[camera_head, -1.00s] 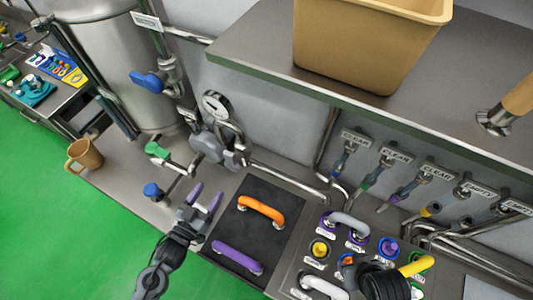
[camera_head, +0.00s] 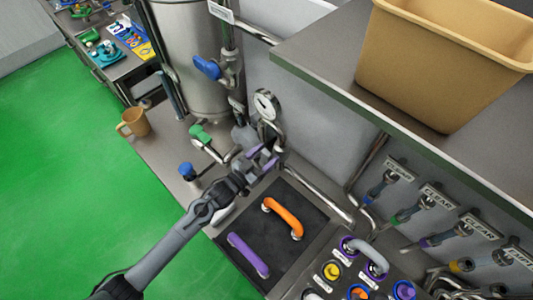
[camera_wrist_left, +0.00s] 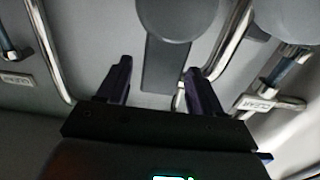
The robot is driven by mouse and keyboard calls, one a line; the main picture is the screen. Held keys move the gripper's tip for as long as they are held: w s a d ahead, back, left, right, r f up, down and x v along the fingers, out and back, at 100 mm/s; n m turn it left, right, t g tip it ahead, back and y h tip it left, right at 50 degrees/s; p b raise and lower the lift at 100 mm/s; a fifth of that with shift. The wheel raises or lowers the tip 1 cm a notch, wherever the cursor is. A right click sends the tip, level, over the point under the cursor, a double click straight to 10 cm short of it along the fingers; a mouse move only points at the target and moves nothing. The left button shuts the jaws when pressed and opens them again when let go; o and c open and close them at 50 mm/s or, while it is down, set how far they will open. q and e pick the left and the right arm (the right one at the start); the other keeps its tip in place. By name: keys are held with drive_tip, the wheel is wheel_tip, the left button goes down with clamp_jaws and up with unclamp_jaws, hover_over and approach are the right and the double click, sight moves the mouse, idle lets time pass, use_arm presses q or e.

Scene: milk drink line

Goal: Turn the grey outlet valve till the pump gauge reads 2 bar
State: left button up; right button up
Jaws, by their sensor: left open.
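The pump gauge (camera_head: 266,104) is a white round dial; its reading is too small to tell. The grey pump body (camera_head: 243,134) stands below it, partly hidden by my left gripper (camera_head: 262,158). This gripper, with purple fingers, is open just in front of the pump pipework. In the left wrist view, a grey flat bar (camera_wrist_left: 167,66) under a rounded grey part lies between and beyond the spread fingers (camera_wrist_left: 158,90). It looks like the grey outlet valve's handle, but I cannot tell for certain, nor whether the fingers touch it. My right gripper is out of view.
A blue valve handle (camera_head: 207,67) is on the tank pipe. A green handle (camera_head: 200,134) and a blue knob (camera_head: 187,170) stand left of my gripper. A tan mug (camera_head: 134,122) is at the bench edge. A black mat (camera_head: 275,252) carries orange and purple handles.

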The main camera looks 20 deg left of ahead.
use_arm(q)
drive_tip(key=shift+w+d, duration=0.2)
drive_tip(key=shift+w, duration=0.25)
clamp_jaws()
